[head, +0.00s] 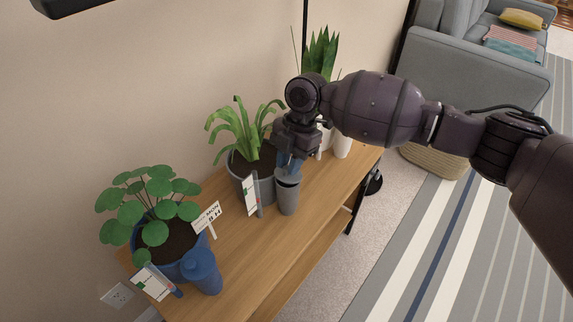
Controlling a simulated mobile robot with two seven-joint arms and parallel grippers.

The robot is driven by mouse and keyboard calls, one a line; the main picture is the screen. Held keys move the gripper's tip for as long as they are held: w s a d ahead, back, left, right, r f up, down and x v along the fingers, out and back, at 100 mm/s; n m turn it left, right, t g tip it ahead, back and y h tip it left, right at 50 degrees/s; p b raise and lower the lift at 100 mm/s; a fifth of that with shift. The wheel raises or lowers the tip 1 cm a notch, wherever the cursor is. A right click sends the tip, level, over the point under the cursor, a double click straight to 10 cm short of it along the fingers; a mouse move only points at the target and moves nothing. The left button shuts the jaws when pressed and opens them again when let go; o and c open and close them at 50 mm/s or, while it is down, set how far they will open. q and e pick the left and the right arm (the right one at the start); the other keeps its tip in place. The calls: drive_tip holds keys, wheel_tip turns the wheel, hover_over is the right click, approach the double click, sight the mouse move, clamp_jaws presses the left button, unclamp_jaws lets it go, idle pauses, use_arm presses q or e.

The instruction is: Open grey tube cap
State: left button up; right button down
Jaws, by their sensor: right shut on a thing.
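The grey tube (288,196) stands upright on the wooden shelf table, in front of the grey plant pot. My right gripper (289,167) points down at the tube's top and is shut on the grey cap there. The fingers hide most of the cap, so I cannot tell whether it is still seated on the tube. My left gripper is not in view.
A blue tube (202,271) stands by a round-leaved plant (152,205) in a blue pot. A spiky plant grows in the grey pot (236,178). Small label cards (251,196) stand nearby. The wooden table (262,255) is clear towards its front edge.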

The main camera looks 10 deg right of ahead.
drive_tip(key=shift+w+d+g+y+b, duration=0.4)
drive_tip(key=shift+g+y+b, duration=0.25)
drive_tip(key=shift+g+y, duration=0.25)
drive_tip(key=shift+w+d+r+g+y, duration=0.15)
drive_tip(key=shift+r+g+y, duration=0.1)
drive_tip(key=shift+g+y, duration=0.05)
drive_tip(key=c, duration=1)
unclamp_jaws()
drive_tip(key=shift+r, duration=0.1)
drive_tip(key=v, duration=1.1)
